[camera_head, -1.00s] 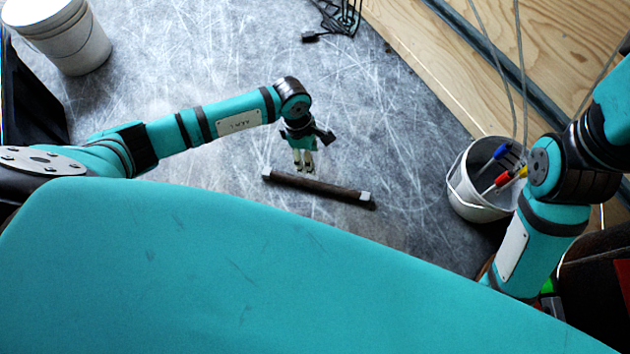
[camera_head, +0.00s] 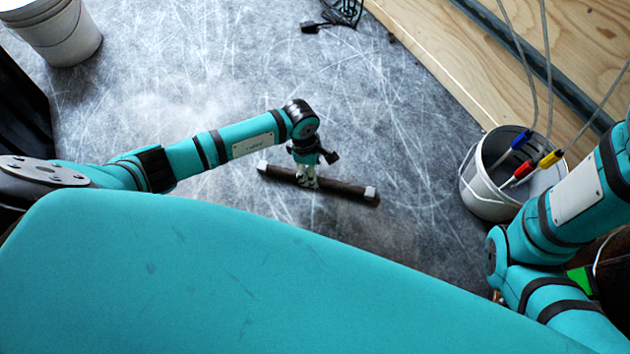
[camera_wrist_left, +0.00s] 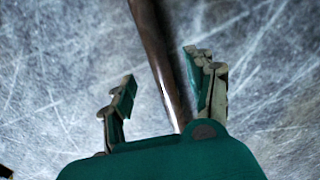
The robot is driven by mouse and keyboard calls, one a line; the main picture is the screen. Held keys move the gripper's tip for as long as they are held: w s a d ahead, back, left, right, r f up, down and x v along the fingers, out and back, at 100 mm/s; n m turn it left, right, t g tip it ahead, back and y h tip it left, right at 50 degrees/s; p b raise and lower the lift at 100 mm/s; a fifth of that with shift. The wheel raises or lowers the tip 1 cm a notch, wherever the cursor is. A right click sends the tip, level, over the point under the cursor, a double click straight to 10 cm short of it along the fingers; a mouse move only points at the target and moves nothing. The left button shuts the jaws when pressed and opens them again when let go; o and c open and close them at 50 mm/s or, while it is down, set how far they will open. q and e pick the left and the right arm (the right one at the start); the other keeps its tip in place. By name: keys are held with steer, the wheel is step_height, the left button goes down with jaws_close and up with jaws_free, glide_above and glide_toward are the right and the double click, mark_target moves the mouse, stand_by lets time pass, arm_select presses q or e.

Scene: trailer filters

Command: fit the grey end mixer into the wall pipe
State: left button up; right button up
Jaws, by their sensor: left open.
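A dark brown rod with light grey ends, apparently the mixer (camera_head: 343,187), lies on the scratched metal floor in the head view. My left gripper (camera_head: 306,183) is over the rod, a little left of its middle. In the left wrist view my left gripper (camera_wrist_left: 165,75) is open, with one finger on each side of the rod (camera_wrist_left: 157,50). The fingers look clear of the rod, and nothing is held. The rod's ends are out of the wrist view. My right arm is at the right edge, but its gripper is out of view. I cannot make out the wall pipe.
A white bucket (camera_head: 484,190) with blue, red and yellow cable plugs stands at the right. Another white bucket (camera_head: 68,38) is at the upper left. A black cable (camera_head: 340,14) lies at the top, near the plywood (camera_head: 440,40). The floor around the rod is clear.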

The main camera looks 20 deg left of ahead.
arm_select(q)
steer(key=f+b, duration=0.4)
steer(key=f, duration=0.1)
steer(key=shift+d+f+b, duration=0.1)
steer(key=shift+d+b, duration=0.15)
steer(key=shift+b, duration=0.05)
steer(key=shift+w, duration=0.1)
jaws_close()
